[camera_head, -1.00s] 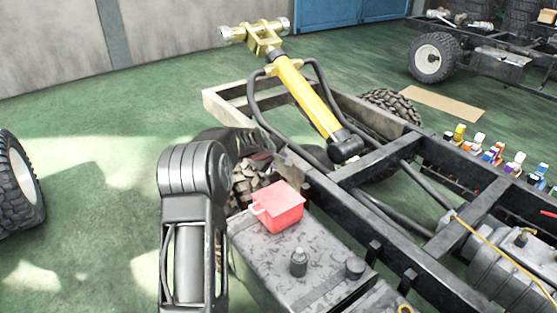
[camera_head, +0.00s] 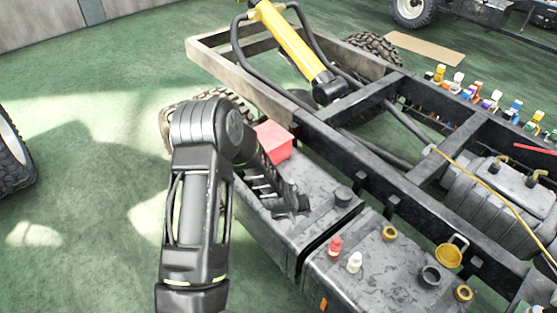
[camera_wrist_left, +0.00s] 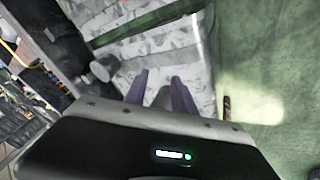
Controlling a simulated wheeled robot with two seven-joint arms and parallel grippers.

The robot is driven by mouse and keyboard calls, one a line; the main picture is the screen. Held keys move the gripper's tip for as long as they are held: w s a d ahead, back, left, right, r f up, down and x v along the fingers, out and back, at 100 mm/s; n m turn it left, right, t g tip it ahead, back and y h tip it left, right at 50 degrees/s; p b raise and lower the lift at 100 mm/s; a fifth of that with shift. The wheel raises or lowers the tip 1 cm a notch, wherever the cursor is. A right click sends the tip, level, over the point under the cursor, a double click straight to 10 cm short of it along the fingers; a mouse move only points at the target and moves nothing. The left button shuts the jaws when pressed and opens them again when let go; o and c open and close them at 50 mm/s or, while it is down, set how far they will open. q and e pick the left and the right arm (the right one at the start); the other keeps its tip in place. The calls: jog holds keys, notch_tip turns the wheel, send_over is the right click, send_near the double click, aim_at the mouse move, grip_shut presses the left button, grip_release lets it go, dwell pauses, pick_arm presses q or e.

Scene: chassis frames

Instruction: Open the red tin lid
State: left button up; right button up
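A red box-like tin (camera_head: 273,140) stands on the far end of the dark grey tank (camera_head: 318,212), partly hidden behind my left arm. My left gripper (camera_head: 292,208) is low over the tank top, nearer to me than the red tin. In the left wrist view, its two purple-grey fingers (camera_wrist_left: 161,92) stand apart, with a grey knob-like thing (camera_wrist_left: 160,98) between them; contact cannot be told. The red tin is not clear there. My right gripper is out of view.
A second tank (camera_head: 375,268) nearer to me bears a small red bottle (camera_head: 335,247), a white bottle (camera_head: 354,262) and brass caps. The black chassis rail (camera_head: 350,160) runs along their right side. Green floor (camera_head: 90,200) is free on the left.

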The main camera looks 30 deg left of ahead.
pick_arm(q)
jog(key=s+d+f+m+g+h, duration=0.1)
jog(key=s+d+f+m+g, duration=0.1)
jog(key=s+d, duration=0.9)
jog(key=s+d+f+m+g+h, duration=0.2)
jog(key=s+d+f+m+g, duration=0.1)
jog(key=s+d, duration=0.9)
jog(key=s+f+m, duration=0.1)
jog(key=s, duration=0.3)
jog(key=shift+s+d+f+h, duration=0.15)
jog(key=shift+s+f+h, duration=0.15)
jog(key=shift+s, duration=0.1)
jog(key=shift+w, duration=0.1)
